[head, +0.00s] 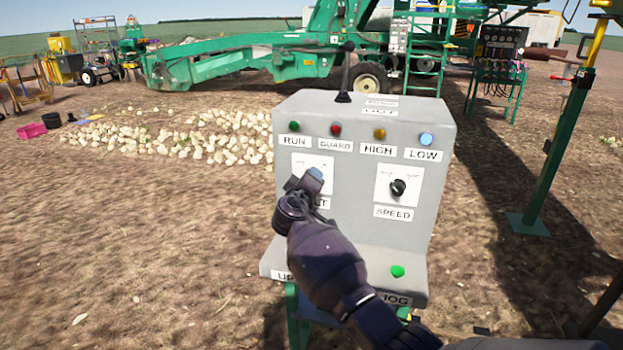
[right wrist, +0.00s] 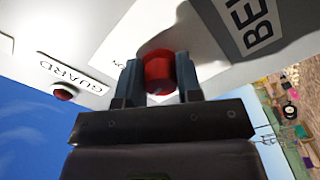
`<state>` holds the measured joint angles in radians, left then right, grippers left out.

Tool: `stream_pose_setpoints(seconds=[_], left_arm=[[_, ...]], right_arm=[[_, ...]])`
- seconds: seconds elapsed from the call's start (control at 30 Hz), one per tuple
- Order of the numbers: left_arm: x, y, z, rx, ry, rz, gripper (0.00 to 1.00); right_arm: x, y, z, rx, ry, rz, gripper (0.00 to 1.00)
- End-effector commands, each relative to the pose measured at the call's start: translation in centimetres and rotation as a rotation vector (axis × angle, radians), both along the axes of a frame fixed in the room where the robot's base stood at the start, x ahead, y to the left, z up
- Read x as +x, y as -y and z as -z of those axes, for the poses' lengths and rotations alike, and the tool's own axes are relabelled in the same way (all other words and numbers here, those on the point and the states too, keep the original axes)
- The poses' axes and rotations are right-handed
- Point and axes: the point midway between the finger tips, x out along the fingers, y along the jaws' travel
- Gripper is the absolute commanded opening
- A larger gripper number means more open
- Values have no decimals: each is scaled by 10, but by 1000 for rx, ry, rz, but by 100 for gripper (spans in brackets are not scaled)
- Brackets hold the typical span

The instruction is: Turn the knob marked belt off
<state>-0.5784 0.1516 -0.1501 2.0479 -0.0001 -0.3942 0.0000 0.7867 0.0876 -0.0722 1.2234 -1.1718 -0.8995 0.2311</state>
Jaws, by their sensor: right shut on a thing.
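A grey control box (head: 350,235) stands in front of me. In the right wrist view, the belt knob (right wrist: 158,72) is red and sits between the two fingers of my right gripper (right wrist: 158,80), which is shut on it. A label reading "BEL" (right wrist: 255,22) shows beside it. In the head view my right gripper (head: 314,176) reaches the white plate (head: 313,161) on the left of the panel and hides the knob and part of its label. The knob's pointing direction cannot be made out. My left gripper is not in view.
A black speed knob (head: 398,187) is to the right. Green, red, amber and blue lamps (head: 426,138) line the panel above. A black lever (head: 345,75) stands on top. A green button (head: 397,271) is on the lower ledge. Onions (head: 220,140) lie behind, near green machinery (head: 300,55).

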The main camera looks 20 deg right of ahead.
Motion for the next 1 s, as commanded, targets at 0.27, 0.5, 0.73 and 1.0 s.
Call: stream_pose_setpoints(seconds=[0.27, 0.5, 0.73, 1.0], left_arm=[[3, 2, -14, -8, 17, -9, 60], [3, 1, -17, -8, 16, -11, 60], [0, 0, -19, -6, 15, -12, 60], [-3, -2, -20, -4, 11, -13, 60]], right_arm=[[-1, 0, -5, -212, -140, 0, 9], [-1, 1, -4, -358, -240, 1, 9], [-1, 1, -4, -449, -302, 0, 9], [-1, 0, -3, -491, -331, 0, 9]])
